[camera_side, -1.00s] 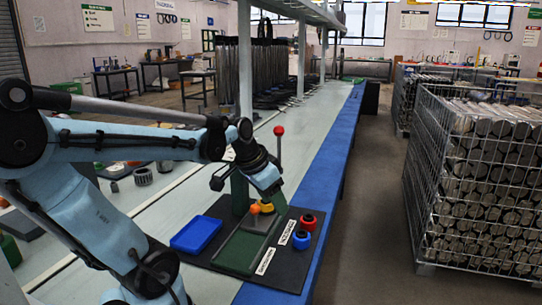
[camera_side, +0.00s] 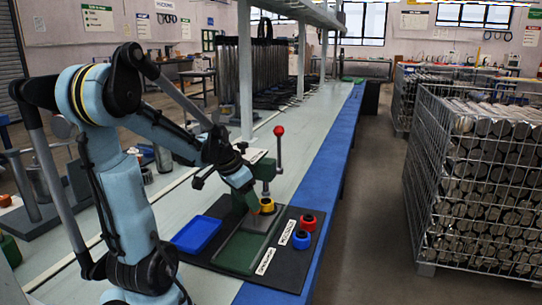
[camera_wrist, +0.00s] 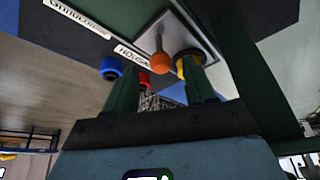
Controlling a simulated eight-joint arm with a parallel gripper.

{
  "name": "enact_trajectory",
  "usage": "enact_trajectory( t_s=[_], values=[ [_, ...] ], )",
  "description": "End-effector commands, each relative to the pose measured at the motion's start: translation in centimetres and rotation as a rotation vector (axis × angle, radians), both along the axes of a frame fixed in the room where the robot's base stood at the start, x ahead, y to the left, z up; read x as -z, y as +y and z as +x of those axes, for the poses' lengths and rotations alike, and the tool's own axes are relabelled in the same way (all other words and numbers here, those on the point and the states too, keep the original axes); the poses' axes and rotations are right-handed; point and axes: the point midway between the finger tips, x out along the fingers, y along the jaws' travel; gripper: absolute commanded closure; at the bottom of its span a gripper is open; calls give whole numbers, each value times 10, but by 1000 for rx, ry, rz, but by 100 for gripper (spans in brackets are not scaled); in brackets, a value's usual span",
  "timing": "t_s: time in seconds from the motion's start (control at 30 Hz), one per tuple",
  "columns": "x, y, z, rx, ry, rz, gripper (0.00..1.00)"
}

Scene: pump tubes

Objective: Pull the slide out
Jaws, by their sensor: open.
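The slide is a grey plate (camera_wrist: 193,25) with an orange ball knob (camera_wrist: 160,60) standing on it. A yellow ring (camera_wrist: 181,68) is on the slide beside the knob, partly behind a finger. In the side view the yellow ring (camera_side: 267,205) shows and the knob is hidden. The slide sits at the inner end of a green bed (camera_side: 238,250), under the press. My gripper (camera_wrist: 160,72) is open, its green fingers to either side of the knob in the wrist view. I cannot tell whether they touch it. In the side view my gripper (camera_side: 248,201) is low over the slide.
A press lever with a red ball (camera_side: 278,131) stands just behind my gripper. A red ring (camera_side: 308,222) and a blue ring (camera_side: 301,239) sit on the black base (camera_side: 285,272), to the right. A blue tray (camera_side: 196,234) lies to the left. The bed's front stretch is clear.

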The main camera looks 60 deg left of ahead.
Motion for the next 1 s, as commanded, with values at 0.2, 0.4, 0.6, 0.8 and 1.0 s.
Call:
enact_trajectory(
  t_s=[0.2,0.4,0.6,0.8,1.0],
  values=[
    [27,2,11,1,0,0,45],
    [47,4,20,0,0,0,45],
    [58,5,24,0,0,0,45],
    [62,5,25,0,0,1,45],
    [62,5,25,0,0,0,45]
  ],
)
